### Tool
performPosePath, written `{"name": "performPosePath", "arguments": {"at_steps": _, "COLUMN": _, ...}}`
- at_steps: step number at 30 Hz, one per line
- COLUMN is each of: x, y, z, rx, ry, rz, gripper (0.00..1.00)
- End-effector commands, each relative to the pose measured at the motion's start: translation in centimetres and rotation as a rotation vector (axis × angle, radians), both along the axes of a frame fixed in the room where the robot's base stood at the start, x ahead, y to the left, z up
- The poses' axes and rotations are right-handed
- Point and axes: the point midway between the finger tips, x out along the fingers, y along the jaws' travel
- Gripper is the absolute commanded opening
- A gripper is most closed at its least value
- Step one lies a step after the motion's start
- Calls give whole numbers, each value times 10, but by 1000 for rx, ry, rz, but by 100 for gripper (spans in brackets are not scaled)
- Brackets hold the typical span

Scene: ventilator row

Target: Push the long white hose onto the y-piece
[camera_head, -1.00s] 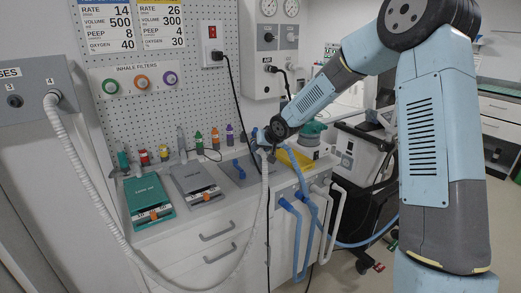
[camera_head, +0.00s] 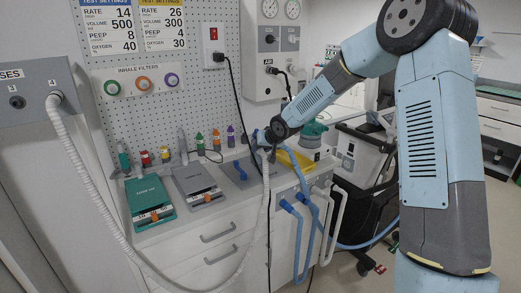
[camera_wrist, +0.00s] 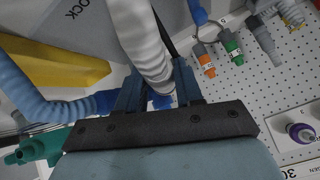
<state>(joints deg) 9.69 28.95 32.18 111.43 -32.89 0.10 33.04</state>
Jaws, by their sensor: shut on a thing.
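The long white hose (camera_head: 88,183) is corrugated. It runs from port 4 on the grey wall panel, hangs in a low loop and rises to my gripper (camera_head: 268,150) above the counter's right part. In the wrist view my gripper (camera_wrist: 158,88) is shut on the white hose (camera_wrist: 140,35) near its end. A small blue part (camera_wrist: 162,102) shows at that end, between the fingers. A blue corrugated hose (camera_wrist: 35,95) ends in a blue connector (camera_wrist: 105,101) beside the left finger. The y-piece is largely hidden, and I cannot tell whether the white hose touches it.
A teal test lung (camera_head: 149,197) and a grey one (camera_head: 197,181) lie on the counter left of my gripper. A yellow tray (camera_head: 297,161) is just right of it. Blue and white tubes (camera_head: 336,222) hang at the counter front. Small coloured fittings (camera_head: 199,143) stand along the pegboard.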

Motion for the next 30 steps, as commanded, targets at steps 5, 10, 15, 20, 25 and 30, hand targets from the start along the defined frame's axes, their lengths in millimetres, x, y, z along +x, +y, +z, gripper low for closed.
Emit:
{"name": "performPosePath", "arguments": {"at_steps": 5, "x": 1, "y": 1, "z": 1, "rx": 2, "ry": -3, "rz": 1, "gripper": 0}}
{"name": "performPosePath", "arguments": {"at_steps": 10, "x": 1, "y": 1, "z": 1, "rx": 2, "ry": -3, "rz": 1, "gripper": 40}}
{"name": "performPosePath", "arguments": {"at_steps": 15, "x": 1, "y": 1, "z": 1, "rx": 1, "ry": -2, "rz": 0, "gripper": 57}}
{"name": "performPosePath", "arguments": {"at_steps": 20, "x": 1, "y": 0, "z": 1, "rx": 1, "ry": -2, "rz": 0, "gripper": 65}}
{"name": "performPosePath", "arguments": {"at_steps": 25, "x": 0, "y": 0, "z": 0, "rx": 1, "ry": -1, "rz": 0, "gripper": 65}}
{"name": "performPosePath", "arguments": {"at_steps": 30, "x": -3, "y": -3, "z": 5, "rx": 1, "ry": -1, "rz": -1, "gripper": 65}}
